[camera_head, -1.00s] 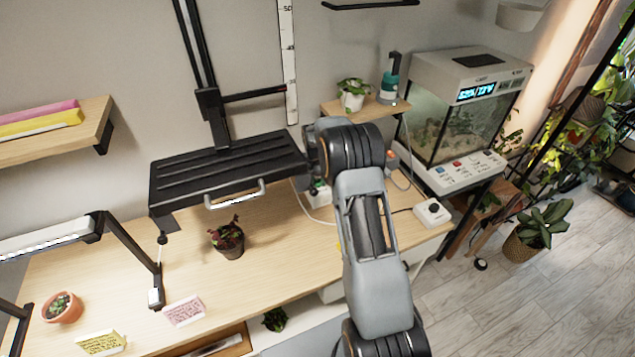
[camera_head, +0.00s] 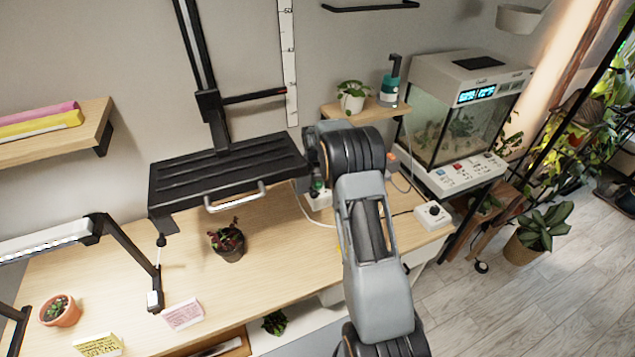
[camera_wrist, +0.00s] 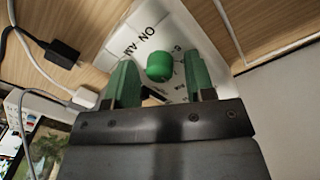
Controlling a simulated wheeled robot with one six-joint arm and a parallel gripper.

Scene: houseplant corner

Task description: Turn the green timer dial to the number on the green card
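In the wrist view, the green timer dial (camera_wrist: 160,66) is a round knob on a white timer box (camera_wrist: 145,35) with black lettering, partly covered by my gripper. My gripper (camera_wrist: 160,78) is open, with one green-padded finger on each side of the dial. A gap shows between the dial and each finger; I cannot tell whether the fingertips reach down to its level. In the head view, my arm hides most of the timer area, and a white box edge (camera_head: 319,201) shows beside it. I see no green card; the visible cards are yellow (camera_head: 99,345) and pink (camera_head: 183,313).
A black tray-like frame (camera_head: 228,170) stands above the wooden bench (camera_head: 115,280), left of my arm. A small potted plant (camera_head: 229,243) stands below it. Cables and a black plug (camera_wrist: 62,53) lie near the timer. A white dial box (camera_head: 432,214) sits at the bench's right end.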

